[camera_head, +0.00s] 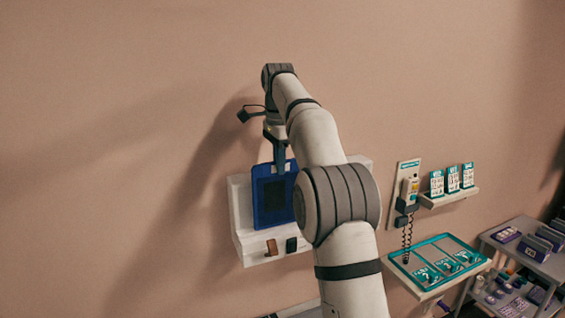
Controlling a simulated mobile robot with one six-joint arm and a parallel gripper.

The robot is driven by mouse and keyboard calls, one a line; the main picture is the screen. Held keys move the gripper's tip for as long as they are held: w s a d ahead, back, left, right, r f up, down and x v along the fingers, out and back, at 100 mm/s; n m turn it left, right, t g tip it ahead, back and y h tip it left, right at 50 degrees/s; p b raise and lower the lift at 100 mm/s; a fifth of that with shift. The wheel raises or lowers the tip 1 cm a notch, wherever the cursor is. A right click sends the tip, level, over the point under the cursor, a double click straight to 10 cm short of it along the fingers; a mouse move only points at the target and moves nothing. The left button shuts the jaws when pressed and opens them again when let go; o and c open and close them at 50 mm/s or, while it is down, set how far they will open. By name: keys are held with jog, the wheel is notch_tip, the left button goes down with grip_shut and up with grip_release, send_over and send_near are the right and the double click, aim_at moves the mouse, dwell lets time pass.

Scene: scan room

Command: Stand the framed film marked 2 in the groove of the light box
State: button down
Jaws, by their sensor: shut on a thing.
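The light box (238,196) is a white panel on the wall with a ledge along its bottom. A blue framed film (261,218) with a dark middle stands upright in front of the panel. I cannot read a number on it. My gripper (279,164) points down and is shut on the top edge of the blue frame. The lower edge of the frame is close above the ledge; I cannot tell whether it sits in the groove. My arm hides the right part of the light box.
A small brown thing (272,247) and a dark one (291,244) are at the ledge front. To the right are a wall handset (410,190), a shelf of cards (452,197), a teal-edged tray (437,241) and a grey cart (533,258). The wall at left is bare.

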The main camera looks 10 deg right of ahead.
jog(key=shift+f, duration=0.15)
jog(key=shift+f+b, duration=1.05)
jog(key=shift+f, duration=0.55)
jog(key=c, duration=1.5)
grip_release()
jog(key=shift+o, duration=0.2)
notch_tip(320, 180, up, 5)
jog(key=shift+r+p, duration=0.1)
jog(key=shift+p, duration=0.85)
jog(key=shift+r, duration=1.25)
